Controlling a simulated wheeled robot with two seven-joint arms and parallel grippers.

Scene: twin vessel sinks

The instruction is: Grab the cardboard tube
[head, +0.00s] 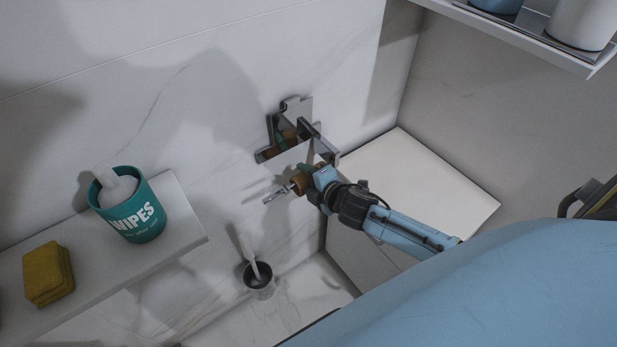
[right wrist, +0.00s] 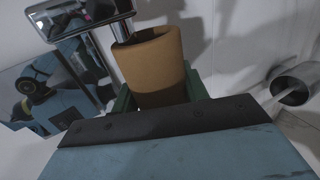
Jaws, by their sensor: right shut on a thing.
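The cardboard tube (right wrist: 150,62) is brown and hollow, with its open end showing in the right wrist view. It also shows small in the head view (head: 299,184), near the metal wall holder (head: 290,138). My right gripper (head: 308,180) is shut on the tube, and its green fingers show on both sides of it in the right wrist view. A metal bar (right wrist: 115,12) of the holder stands close to the tube's open end. I cannot tell whether the tube is still around it. My left gripper is not in view.
A shelf (head: 188,210) at the left holds a green wipes tub (head: 140,222) and yellow sponges (head: 47,274). A toilet brush in its holder (head: 258,282) stands below. A white box-like block (head: 420,185) is beside my right arm. Another shelf (head: 520,38) is at the upper right.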

